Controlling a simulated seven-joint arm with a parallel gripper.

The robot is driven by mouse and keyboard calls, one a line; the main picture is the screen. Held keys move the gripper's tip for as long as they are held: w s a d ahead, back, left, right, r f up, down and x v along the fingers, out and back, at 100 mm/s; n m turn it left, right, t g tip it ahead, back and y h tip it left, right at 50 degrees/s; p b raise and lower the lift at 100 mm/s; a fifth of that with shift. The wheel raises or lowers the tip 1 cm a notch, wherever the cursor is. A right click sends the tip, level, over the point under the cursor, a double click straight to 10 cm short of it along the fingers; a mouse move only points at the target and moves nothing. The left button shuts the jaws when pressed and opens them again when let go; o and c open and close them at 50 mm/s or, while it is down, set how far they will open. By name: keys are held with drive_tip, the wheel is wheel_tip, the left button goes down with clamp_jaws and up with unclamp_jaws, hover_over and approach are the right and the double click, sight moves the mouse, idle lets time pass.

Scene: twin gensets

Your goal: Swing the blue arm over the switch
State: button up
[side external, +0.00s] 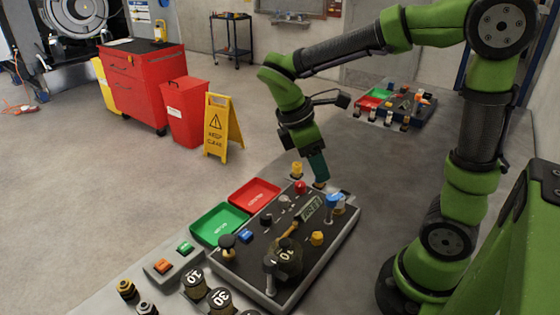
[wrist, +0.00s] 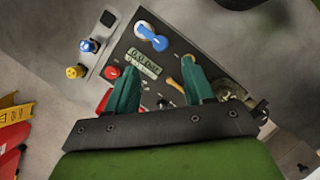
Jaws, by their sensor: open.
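The blue arm (side external: 334,200) is a short rounded lever on a pale round mount, at the right far corner of the dark control panel (side external: 262,268). In the wrist view the blue arm (wrist: 154,38) lies slantwise beyond my fingertips, with its pale mount (wrist: 143,28) at its upper left end. I cannot tell which part is the switch. My gripper (side external: 321,183) points down above the panel's far edge, close to the blue arm but apparently apart from it.
A display (wrist: 143,62) and a red button (wrist: 112,72) lie near the fingers. A brown-handled lever (side external: 290,235) and several knobs rise from the panel. Green (side external: 219,224) and red (side external: 254,194) trays adjoin it. A yellow sign (side external: 223,127) stands on the floor behind.

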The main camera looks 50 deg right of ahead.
drive_tip(key=v, duration=0.7)
drive_tip(key=shift+r, duration=0.15)
drive_tip(key=s+a+f+m+t+y, duration=0.2)
drive_tip(key=s+m+t+y, duration=0.3)
drive_tip(key=m+t, duration=0.5)
drive_tip(key=shift+a+m, duration=0.4)
drive_tip(key=shift+m, duration=1.2)
